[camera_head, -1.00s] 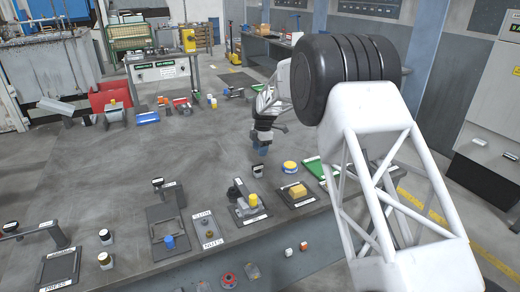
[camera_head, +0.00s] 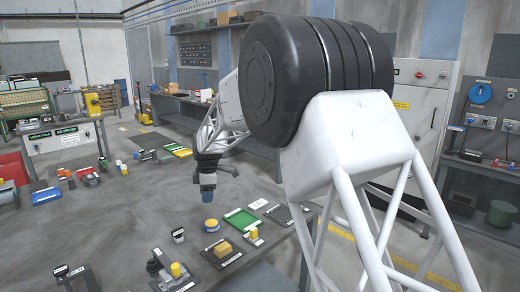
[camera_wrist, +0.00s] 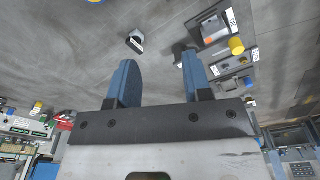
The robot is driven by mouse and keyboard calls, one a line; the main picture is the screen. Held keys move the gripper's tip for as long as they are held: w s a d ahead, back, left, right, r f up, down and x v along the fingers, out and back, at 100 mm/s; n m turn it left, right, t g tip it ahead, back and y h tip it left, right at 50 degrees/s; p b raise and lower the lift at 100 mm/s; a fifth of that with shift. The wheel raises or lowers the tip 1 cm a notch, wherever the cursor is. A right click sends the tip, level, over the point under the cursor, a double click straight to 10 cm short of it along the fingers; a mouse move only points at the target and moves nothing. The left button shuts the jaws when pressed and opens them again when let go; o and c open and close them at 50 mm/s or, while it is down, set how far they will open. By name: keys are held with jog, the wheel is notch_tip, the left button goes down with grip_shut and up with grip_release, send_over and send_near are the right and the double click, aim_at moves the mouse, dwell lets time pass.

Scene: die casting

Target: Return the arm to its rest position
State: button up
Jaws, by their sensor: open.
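My gripper (camera_head: 208,194) hangs above the right part of the grey table (camera_head: 110,225) in the head view, its blue fingers pointing down. In the wrist view the two blue fingers (camera_wrist: 158,75) stand apart with nothing between them. A small white-and-black block (camera_wrist: 135,40) lies on the table beyond the left fingertip. My gripper is clear of the table and touches nothing that I can see.
A fixture with a yellow knob (camera_head: 175,271) is at the front. The table's middle is open.

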jog(key=s+d+r+m+t, duration=0.1)
jog(key=s+d+r+m, duration=0.45)
jog(key=s+d, duration=0.6)
jog(key=s+d+r+m+t, duration=0.1)
jog(key=s+d+r+m, duration=0.5)
jog(key=s+d, duration=0.6)
jog(key=s+d+f+m, duration=0.1)
jog(key=s+d+m, duration=0.2)
jog(key=s, duration=0.6)
jog(key=s+d+f+m, duration=0.1)
jog(key=s+d+m, duration=0.3)
jog(key=s, duration=0.5)
jog(key=s+d+f+m+h, duration=0.1)
jog(key=s+d+m, duration=0.2)
jog(key=s+d, duration=0.4)
jog(key=s, duration=0.2)
jog(key=shift+s+f+t, duration=0.25)
jog(key=shift+s+t, duration=0.15)
